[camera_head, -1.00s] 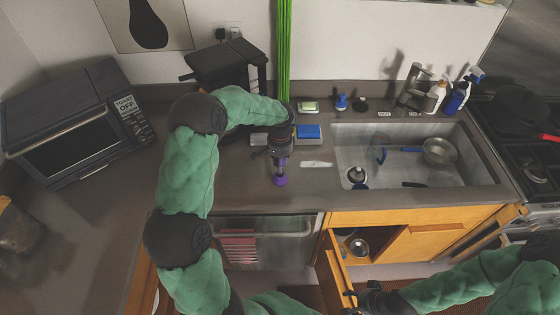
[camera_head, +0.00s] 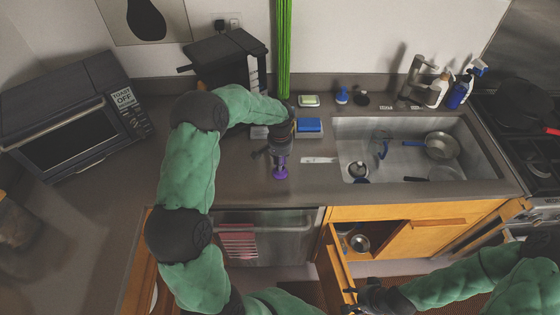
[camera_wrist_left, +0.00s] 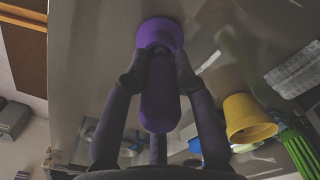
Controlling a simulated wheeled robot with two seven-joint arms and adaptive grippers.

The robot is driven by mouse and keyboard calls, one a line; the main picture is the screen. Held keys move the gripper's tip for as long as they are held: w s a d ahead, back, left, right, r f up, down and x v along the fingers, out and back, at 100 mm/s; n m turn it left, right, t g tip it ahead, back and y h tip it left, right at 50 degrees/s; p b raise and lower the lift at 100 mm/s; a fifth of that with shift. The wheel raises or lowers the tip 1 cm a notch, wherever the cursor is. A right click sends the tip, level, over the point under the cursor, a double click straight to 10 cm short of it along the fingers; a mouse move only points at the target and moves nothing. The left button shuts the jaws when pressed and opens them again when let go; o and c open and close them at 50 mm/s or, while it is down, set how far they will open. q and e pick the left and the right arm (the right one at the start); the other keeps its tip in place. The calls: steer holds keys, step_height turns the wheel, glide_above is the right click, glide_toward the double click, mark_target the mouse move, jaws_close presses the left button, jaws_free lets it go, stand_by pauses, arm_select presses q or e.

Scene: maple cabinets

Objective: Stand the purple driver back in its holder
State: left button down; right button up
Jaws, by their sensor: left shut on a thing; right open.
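The purple driver (camera_wrist_left: 160,95) is between the dark fingers of my left gripper (camera_wrist_left: 155,68) in the left wrist view, and the gripper is shut on it. A round, flared purple piece (camera_wrist_left: 160,33) shows at the driver's far end. I cannot tell whether it belongs to the driver or is its holder. In the head view my left gripper (camera_head: 279,152) points down over the counter, with a purple part (camera_head: 280,173) below its fingertips. The fingers hide most of the driver. My right gripper (camera_head: 354,298) is open and empty by the open cabinet door.
A yellow cup (camera_wrist_left: 247,118) is beside the left gripper. A blue sponge (camera_head: 308,125) lies behind it. The sink (camera_head: 400,175) holds a pan (camera_head: 441,146) and a blue-handled tool. A toaster oven (camera_head: 70,125) stands at left. The counter front and left of the gripper is clear.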

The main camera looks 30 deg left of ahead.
arm_select(q)
steer(key=shift+f, duration=0.3)
stand_by(0.4)
steer(key=c, duration=0.9)
jaws_free()
step_height(320, 180, up, 12)
steer(key=shift+r, duration=0.1)
